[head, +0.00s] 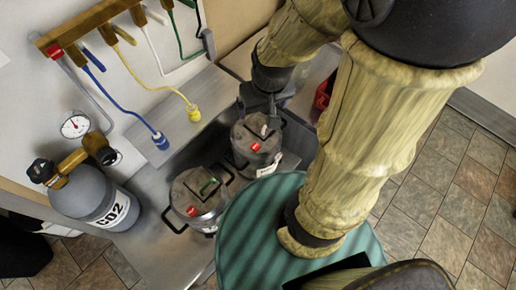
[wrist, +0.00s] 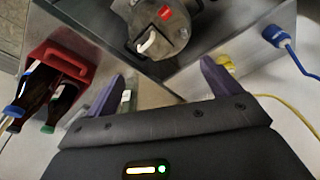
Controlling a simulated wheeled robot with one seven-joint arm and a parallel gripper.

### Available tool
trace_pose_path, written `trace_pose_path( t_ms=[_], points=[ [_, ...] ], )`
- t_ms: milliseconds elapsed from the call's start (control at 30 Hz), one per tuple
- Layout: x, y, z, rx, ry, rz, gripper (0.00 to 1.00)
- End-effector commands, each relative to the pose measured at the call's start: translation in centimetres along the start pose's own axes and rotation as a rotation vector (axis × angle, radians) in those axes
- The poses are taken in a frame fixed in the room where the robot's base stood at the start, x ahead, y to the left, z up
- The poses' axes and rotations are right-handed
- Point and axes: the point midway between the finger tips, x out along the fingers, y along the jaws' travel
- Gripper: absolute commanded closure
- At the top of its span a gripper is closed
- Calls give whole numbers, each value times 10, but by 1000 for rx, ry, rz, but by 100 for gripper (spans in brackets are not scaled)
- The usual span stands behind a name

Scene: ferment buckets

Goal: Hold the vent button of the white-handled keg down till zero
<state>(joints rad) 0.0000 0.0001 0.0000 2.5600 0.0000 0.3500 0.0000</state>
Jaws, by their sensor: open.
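The white-handled keg (head: 243,153) is a grey metal keg standing in the sink. Its lid carries a small white handle and a red square. In the wrist view the keg (wrist: 178,42) is at the top centre, with its white handle (wrist: 147,41) and the red square (wrist: 165,13) showing. I cannot make out which part is the vent button, nor any pressure reading. My gripper (wrist: 160,88) is open and empty, its two purple fingers wide apart, short of the keg. In the head view my gripper (head: 264,98) is just behind the keg, partly hidden by my arm.
A second keg (head: 199,193) with a green handle stands close at the front left. A CO2 cylinder (head: 92,198) with a gauge is at the left. Blue (head: 115,97) and yellow (head: 152,74) hoses hang behind. A red carrier (wrist: 66,62) with bottles is left in the wrist view.

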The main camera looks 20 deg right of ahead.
Motion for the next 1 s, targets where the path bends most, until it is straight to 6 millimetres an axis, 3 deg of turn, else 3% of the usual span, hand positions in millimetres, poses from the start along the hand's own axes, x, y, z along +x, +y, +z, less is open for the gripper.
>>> trace_pose_path(
  t_ms=[67,533,1000],
  points=[
    [0,0,0,0,0,0,11],
    [0,0,0,0,0,0,100],
    [0,0,0,0,0,0,100]
  ],
)
